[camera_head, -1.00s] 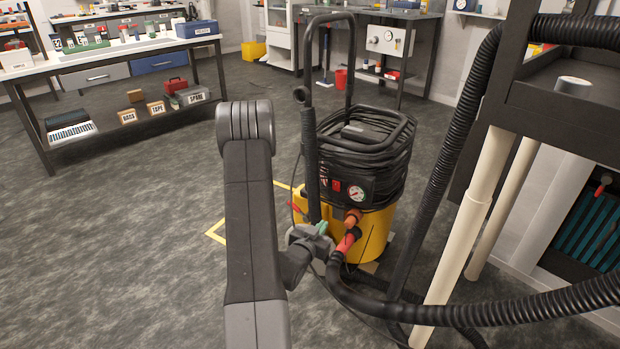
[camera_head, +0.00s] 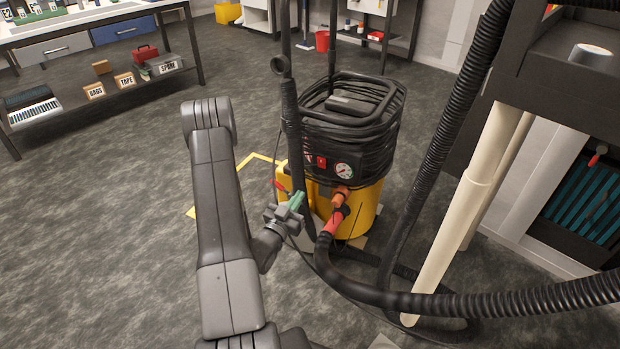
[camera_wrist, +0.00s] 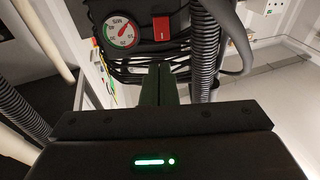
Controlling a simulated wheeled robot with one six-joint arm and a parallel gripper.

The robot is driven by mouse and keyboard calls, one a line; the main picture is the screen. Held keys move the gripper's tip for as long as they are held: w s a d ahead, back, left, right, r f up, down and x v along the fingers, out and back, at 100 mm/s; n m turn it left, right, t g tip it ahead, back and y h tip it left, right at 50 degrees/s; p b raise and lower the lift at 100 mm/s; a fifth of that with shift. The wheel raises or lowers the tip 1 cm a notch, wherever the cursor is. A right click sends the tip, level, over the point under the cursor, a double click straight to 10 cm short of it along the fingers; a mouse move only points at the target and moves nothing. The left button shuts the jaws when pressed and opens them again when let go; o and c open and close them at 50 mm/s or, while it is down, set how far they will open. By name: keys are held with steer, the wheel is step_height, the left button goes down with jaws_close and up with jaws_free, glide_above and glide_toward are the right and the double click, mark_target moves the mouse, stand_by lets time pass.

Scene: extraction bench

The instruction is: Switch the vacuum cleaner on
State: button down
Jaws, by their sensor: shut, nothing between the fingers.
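The vacuum cleaner (camera_head: 357,218) stands on the floor, with a yellow base and a black top wrapped in cable. On its dark front panel are a red switch (camera_head: 321,162) and a round white gauge (camera_head: 343,171). In the wrist view the red switch (camera_wrist: 161,28) and gauge (camera_wrist: 121,35) show at the top. I cannot tell the switch's position. My gripper (camera_head: 298,200) is at the front left of the machine, lower than the switch. In the wrist view its dark green fingers (camera_wrist: 165,84) are shut and empty, below the switch in the picture, and appear apart from it.
A black ribbed hose (camera_head: 440,300) runs from the red-and-orange connector (camera_head: 338,212) across the right side. A dark upright wand (camera_head: 292,140) stands close to my gripper. Pale pipes (camera_head: 470,210) and a bench are at right. Open floor (camera_head: 100,250) lies at left.

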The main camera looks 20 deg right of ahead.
mark_target(322, 160)
steer(key=b+x, duration=0.2)
steer(key=x, duration=1.1)
steer(key=shift+w+d, duration=0.2)
steer(key=shift+r, duration=0.1)
steer(key=shift+w+d+r+g+y+p, duration=0.25)
steer(key=shift+r+g+y+p, duration=0.15)
steer(key=shift+r+y+p, duration=0.3)
steer(key=shift+w+r+y+p, duration=0.15)
steer(key=shift+y+p, duration=0.15)
steer(key=shift+p, duration=0.2)
steer(key=shift+f, duration=0.25)
steer(key=shift+d, duration=0.1)
